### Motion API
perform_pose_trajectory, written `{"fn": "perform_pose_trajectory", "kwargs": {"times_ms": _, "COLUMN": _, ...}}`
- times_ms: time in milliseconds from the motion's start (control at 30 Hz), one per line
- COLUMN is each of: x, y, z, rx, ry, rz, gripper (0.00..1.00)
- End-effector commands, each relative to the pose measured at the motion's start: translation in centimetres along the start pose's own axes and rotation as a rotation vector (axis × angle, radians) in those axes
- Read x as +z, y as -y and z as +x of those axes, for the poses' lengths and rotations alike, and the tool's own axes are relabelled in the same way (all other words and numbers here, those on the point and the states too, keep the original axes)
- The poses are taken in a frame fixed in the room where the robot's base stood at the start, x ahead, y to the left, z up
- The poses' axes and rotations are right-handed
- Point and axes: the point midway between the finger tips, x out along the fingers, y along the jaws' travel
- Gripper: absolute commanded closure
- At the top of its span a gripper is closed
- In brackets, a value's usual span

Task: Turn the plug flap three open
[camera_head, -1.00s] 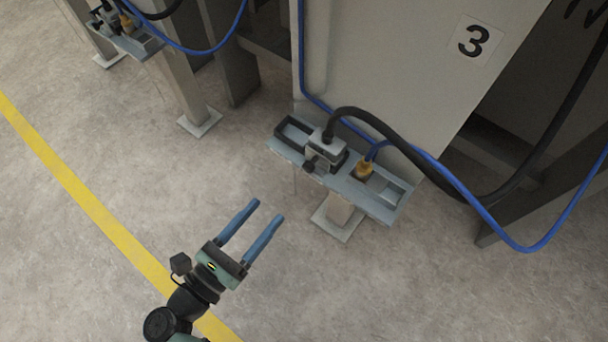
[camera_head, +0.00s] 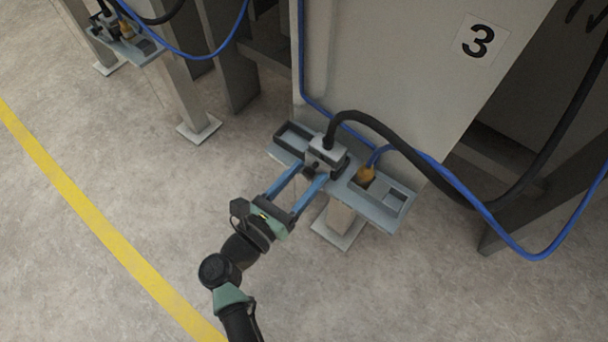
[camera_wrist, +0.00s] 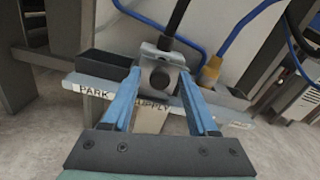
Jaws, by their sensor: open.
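The station marked 3 has a grey shelf (camera_head: 384,216) with a grey plug block (camera_head: 324,156) on it and a black cable rising from its top. The block's front part, with a dark round knob or hole (camera_wrist: 160,78), faces my gripper; I cannot tell for sure which part is the flap. My gripper (camera_head: 298,176) is open, its two blue fingers reaching to either side of the block's front. In the wrist view the fingers (camera_wrist: 160,95) flank the block, and nothing is clearly gripped. The flap's angle is hard to tell.
A yellow connector (camera_head: 365,174) with a blue cable sits to the right of the block. An empty dark PARK slot (camera_wrist: 104,64) lies to the left. Black and blue cables loop right of the panel (camera_head: 400,70). The floor in front is clear.

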Motion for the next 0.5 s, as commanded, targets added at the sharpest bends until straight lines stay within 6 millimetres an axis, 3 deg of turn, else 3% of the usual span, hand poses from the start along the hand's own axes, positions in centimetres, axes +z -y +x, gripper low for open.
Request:
{"fn": "perform_pose_trajectory", "kwargs": {"times_ms": 167, "x": 0.02, "y": 0.00, "z": 0.02, "rx": 0.000, "ry": 0.000, "rz": 0.000, "gripper": 0.41}}
{"fn": "perform_pose_trajectory", "kwargs": {"times_ms": 200, "x": 0.02, "y": 0.00, "z": 0.01, "rx": 0.000, "ry": 0.000, "rz": 0.000, "gripper": 0.44}}
{"fn": "perform_pose_trajectory", "kwargs": {"times_ms": 500, "x": 0.03, "y": -0.01, "z": -0.01, "rx": 0.000, "ry": 0.001, "rz": 0.000, "gripper": 0.98}}
